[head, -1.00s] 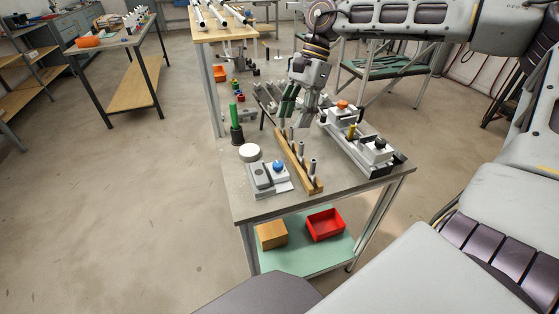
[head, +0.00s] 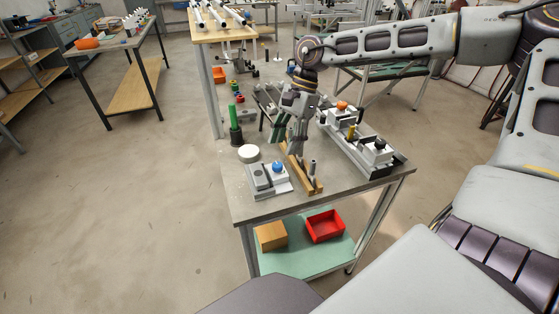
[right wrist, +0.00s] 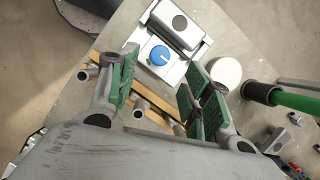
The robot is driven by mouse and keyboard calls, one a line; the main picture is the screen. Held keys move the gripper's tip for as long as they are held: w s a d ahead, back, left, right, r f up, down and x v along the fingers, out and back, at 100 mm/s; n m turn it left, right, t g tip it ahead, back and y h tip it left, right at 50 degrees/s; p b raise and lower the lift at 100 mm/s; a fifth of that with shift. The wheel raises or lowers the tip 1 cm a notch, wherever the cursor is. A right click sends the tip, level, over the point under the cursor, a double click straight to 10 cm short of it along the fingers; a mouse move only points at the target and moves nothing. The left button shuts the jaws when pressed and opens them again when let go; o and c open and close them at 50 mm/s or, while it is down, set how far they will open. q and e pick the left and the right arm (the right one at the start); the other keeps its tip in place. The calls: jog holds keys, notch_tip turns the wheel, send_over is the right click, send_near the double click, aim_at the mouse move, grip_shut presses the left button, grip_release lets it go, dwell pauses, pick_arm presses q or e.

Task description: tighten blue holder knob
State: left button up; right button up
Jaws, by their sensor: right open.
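The blue knob (head: 278,167) sits on top of a small grey and white holder (head: 262,182) at the front left of the table. The knob also shows in the right wrist view (right wrist: 160,55), with a white mark on its top. My right gripper (head: 287,148) is open and empty, above the wooden bar and behind the blue knob. In the right wrist view the knob lies beyond the open green-padded fingers (right wrist: 158,98), not between them. My left gripper is not in view.
A wooden bar (head: 316,187) with upright metal pegs stands right of the holder. A white disc (head: 249,152) and a green-handled tool (head: 235,117) are at left. A rail fixture with an orange knob (head: 342,105) and a black knob (head: 379,144) runs along the right.

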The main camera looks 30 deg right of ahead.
aim_at(278, 164)
jog(key=x, duration=0.4)
jog(key=shift+a+f, duration=0.1)
jog(key=shift+f, duration=0.15)
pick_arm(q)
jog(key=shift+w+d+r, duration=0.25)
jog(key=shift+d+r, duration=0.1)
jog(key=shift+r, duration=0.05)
pick_arm(e)
jog(key=shift+x, duration=0.9)
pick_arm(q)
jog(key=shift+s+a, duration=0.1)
pick_arm(e)
jog(key=c, duration=1)
jog(key=shift+c, duration=0.2)
pick_arm(q)
jog(key=shift+b, duration=0.3)
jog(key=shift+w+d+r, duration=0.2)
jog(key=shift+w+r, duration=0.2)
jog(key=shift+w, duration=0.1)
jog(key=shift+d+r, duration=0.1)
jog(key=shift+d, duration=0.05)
pick_arm(e)
jog(key=shift+m, duration=0.3)
